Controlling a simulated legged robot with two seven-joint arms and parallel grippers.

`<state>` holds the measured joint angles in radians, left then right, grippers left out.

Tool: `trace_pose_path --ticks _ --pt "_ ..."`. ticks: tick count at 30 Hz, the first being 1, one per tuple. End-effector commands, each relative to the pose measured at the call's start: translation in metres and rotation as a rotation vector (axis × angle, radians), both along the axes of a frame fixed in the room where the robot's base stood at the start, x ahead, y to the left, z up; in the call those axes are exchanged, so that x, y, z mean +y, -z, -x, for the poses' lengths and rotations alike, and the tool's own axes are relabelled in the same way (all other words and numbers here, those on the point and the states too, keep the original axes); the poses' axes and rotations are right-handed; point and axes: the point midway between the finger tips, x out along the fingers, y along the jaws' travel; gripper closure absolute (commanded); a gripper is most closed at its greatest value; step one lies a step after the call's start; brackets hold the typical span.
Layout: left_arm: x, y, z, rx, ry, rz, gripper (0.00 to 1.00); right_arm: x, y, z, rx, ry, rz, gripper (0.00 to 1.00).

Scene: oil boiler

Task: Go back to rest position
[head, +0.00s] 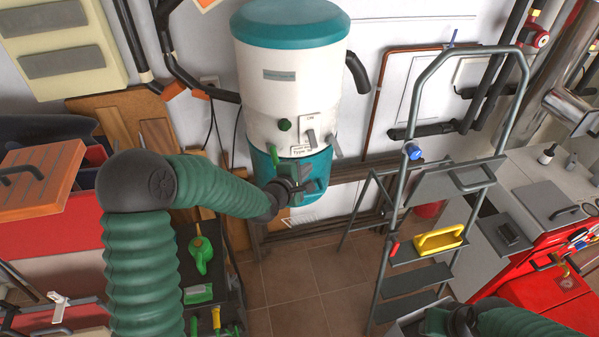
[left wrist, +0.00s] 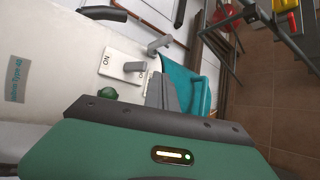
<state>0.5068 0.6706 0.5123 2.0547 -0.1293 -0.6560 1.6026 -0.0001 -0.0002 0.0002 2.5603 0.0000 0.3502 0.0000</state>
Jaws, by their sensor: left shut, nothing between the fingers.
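My left arm comes in from the left, and its dark gripper (head: 297,178) is in front of the lower teal part of the boiler (head: 290,95). The left gripper is shut and empty. The switches (head: 311,138) also show in the head view, just above the gripper. My right arm enters at the bottom right; its gripper (head: 440,322) is only partly in view, so its finger state is unclear.
A grey stepladder (head: 400,215) with a yellow-handled tool (head: 438,239) stands right of the boiler. A red cabinet (head: 550,285) is at right. Tiled floor (head: 300,290) is open between.

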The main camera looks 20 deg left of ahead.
Motion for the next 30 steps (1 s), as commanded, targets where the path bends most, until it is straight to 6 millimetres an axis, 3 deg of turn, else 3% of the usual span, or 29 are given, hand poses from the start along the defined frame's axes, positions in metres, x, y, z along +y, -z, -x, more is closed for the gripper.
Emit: trace_pose_path --ticks 6,8,10,13,15,19,21,24,27,30 --pt "-0.007 0.002 0.003 0.006 0.008 -0.014 1.00 0.000 0.002 0.000 -0.001 0.000 0.000 0.64" --pt "-0.011 0.015 0.009 0.028 0.036 -0.069 1.00 0.000 0.013 -0.001 -0.001 0.000 0.000 0.64" --pt "-0.017 0.048 0.028 0.086 0.114 -0.210 1.00 0.000 0.037 -0.001 -0.001 0.000 0.000 0.64" --pt "-0.021 0.117 0.079 0.223 0.318 -0.537 1.00 -0.001 0.087 -0.001 0.000 0.001 0.000 0.64" --pt "-0.016 0.164 0.126 0.332 0.510 -0.782 1.00 -0.001 0.124 -0.001 0.001 0.001 0.000 0.64" --pt "-0.006 0.228 0.217 0.486 0.901 -1.106 1.00 -0.001 0.178 -0.001 0.001 0.000 0.000 0.64" --pt "-0.002 0.248 0.257 0.527 1.084 -1.196 1.00 -0.002 0.196 -0.001 0.001 0.000 0.000 0.64" --pt "0.000 0.261 0.295 0.546 1.267 -1.255 1.00 -0.002 0.208 -0.001 0.000 0.000 0.000 0.64" --pt "0.000 0.262 0.310 0.549 1.345 -1.274 1.00 -0.001 0.208 -0.001 0.000 0.000 0.000 0.64" --pt "-0.001 0.259 0.312 0.549 1.356 -1.277 1.00 -0.001 0.205 -0.002 -0.001 0.000 0.000 0.64"
